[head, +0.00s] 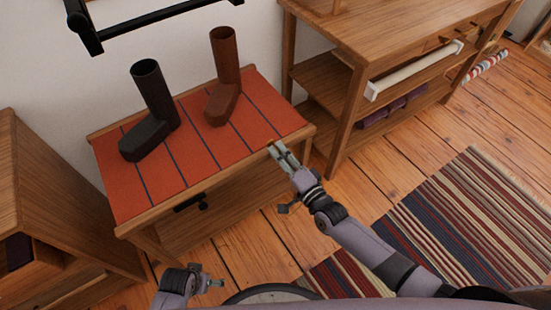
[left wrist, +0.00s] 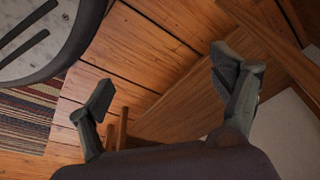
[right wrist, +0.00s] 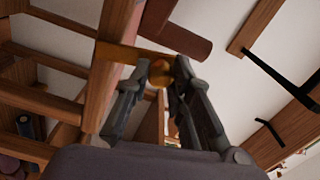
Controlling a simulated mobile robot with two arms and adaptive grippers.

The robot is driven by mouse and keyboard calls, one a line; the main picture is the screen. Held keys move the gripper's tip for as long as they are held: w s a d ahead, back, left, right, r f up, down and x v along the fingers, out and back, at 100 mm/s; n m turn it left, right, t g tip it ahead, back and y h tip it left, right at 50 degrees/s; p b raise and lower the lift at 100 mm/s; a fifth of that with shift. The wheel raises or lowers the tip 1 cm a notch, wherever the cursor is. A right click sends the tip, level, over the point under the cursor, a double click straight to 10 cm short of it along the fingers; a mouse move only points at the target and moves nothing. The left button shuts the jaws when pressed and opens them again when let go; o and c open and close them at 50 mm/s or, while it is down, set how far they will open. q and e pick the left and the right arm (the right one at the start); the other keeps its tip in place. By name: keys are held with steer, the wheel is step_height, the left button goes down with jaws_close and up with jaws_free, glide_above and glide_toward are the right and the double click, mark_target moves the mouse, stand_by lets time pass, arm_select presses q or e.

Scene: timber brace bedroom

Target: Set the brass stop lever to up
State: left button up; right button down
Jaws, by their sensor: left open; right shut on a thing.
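The brass stop lever (right wrist: 160,72) shows in the right wrist view as a round knob, with a flat brass bar (right wrist: 128,53) running left from it against a wooden post. My right gripper (head: 282,156) is at the right front corner of the wooden bench in the head view, and its fingers (right wrist: 158,88) are closed around the knob. The fingers hide most of the lever in the head view, so I cannot tell its setting. My left gripper (head: 208,284) is low in front of the bench. It is open and empty in the left wrist view (left wrist: 165,85).
The bench (head: 235,185) has a red striped cloth (head: 190,140) with a black boot (head: 155,110) and a brown boot (head: 224,75) on it. A dark handle (head: 190,203) is at its front. A wooden shelf unit (head: 345,30) stands right, a cabinet (head: 45,190) left. A striped rug (head: 460,220) covers the floor.

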arm_select(q)
steer(key=shift+w+r+b, duration=0.25)
steer(key=shift+w+r, duration=0.05)
steer(key=shift+r, duration=0.6)
steer(key=shift+w+r+b, duration=0.2)
steer(key=shift+w+r, duration=0.1)
steer(key=shift+r, duration=0.55)
arm_select(e)
steer(key=shift+w+d+m, duration=0.35)
steer(key=shift+d+m, duration=0.25)
steer(key=shift+m, duration=0.5)
steer(key=c, duration=1.4)
jaws_free()
arm_select(q)
steer(key=shift+w, duration=0.1)
arm_select(e)
steer(key=shift+s, duration=0.1)
steer(key=v, duration=1.1)
steer(key=shift+s+d, duration=0.25)
steer(key=shift+s, duration=0.1)
